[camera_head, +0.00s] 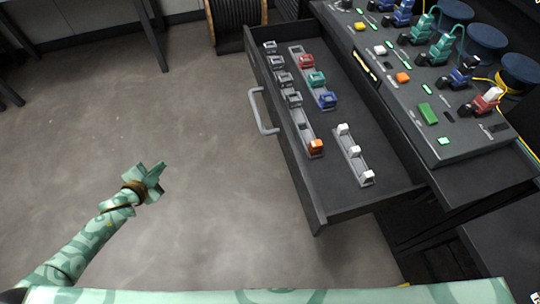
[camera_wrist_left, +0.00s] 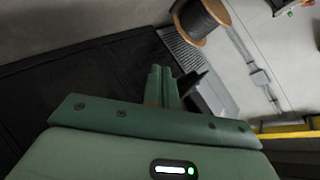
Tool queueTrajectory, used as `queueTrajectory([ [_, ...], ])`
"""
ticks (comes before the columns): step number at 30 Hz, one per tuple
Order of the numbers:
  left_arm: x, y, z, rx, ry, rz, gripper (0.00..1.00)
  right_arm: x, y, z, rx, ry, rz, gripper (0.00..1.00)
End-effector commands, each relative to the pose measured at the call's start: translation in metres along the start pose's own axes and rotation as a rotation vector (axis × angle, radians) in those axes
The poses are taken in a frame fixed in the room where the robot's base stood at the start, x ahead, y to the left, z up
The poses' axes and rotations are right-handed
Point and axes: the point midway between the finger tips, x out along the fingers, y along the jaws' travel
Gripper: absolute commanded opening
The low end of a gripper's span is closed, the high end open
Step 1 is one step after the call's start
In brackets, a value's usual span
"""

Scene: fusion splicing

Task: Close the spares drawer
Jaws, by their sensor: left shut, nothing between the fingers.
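The spares drawer (camera_head: 338,205) is pulled out from the dark cabinet in the head view, its inside showing. Its grey handle (camera_head: 259,112) is on the front panel, facing left. Rows of small coloured and grey parts sit in holders inside it. My left gripper (camera_head: 153,175) is left of the drawer and well apart from the handle, over bare floor. It is shut and empty; its closed fingers also show in the left wrist view (camera_wrist_left: 161,85). My right gripper is not in either view.
A control panel (camera_head: 455,145) with switches, plugs and cables tops the cabinet right of the drawer. A cable spool (camera_head: 237,22) stands on the floor behind the drawer. The floor (camera_head: 190,90) between my left gripper and the drawer is clear. Table legs (camera_head: 152,45) are at the back left.

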Motion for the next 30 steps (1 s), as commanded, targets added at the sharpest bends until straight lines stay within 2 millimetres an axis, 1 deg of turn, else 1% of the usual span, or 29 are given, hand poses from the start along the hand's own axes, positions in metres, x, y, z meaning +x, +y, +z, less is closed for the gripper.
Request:
queueTrajectory([
  [1, 0.027, -0.002, -0.021, 0.127, 0.146, -0.019, 0.00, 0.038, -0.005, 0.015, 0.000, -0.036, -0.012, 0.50],
  [2, 0.032, -0.010, -0.044, 0.204, 0.241, -0.033, 0.00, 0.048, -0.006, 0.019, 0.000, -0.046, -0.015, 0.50],
  [3, 0.033, -0.017, -0.077, 0.310, 0.375, -0.047, 0.00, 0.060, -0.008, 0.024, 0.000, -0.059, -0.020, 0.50],
  [4, 0.029, -0.017, -0.102, 0.392, 0.477, -0.054, 0.00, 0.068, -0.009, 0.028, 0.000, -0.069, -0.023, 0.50],
  [5, 0.022, -0.015, -0.127, 0.469, 0.580, -0.059, 0.00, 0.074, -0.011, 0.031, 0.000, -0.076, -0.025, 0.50],
  [6, 0.007, -0.011, -0.157, 0.563, 0.710, -0.062, 0.00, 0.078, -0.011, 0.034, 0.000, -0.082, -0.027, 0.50],
  [8, -0.023, -0.003, -0.197, 0.669, 0.881, -0.063, 0.00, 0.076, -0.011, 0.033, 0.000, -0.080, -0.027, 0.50],
  [9, -0.043, 0.002, -0.218, 0.716, 0.968, -0.066, 0.00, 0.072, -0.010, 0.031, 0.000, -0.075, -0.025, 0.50],
  [10, -0.054, 0.005, -0.230, 0.743, 1.024, -0.069, 0.00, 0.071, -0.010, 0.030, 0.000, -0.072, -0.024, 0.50],
  [12, -0.073, 0.012, -0.246, 0.789, 1.120, -0.079, 0.00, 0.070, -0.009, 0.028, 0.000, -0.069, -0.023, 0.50],
  [16, -0.080, 0.017, -0.252, 0.812, 1.175, -0.084, 0.00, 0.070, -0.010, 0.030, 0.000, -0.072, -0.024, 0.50],
  [20, -0.073, 0.022, -0.264, 0.814, 1.175, -0.089, 0.00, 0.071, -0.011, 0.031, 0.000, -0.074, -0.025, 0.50],
  [23, -0.065, 0.028, -0.279, 0.813, 1.174, -0.090, 0.00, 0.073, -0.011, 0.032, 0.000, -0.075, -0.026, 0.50],
  [30, -0.042, 0.046, -0.323, 0.810, 1.172, -0.089, 0.00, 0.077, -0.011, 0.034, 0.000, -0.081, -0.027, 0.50],
])
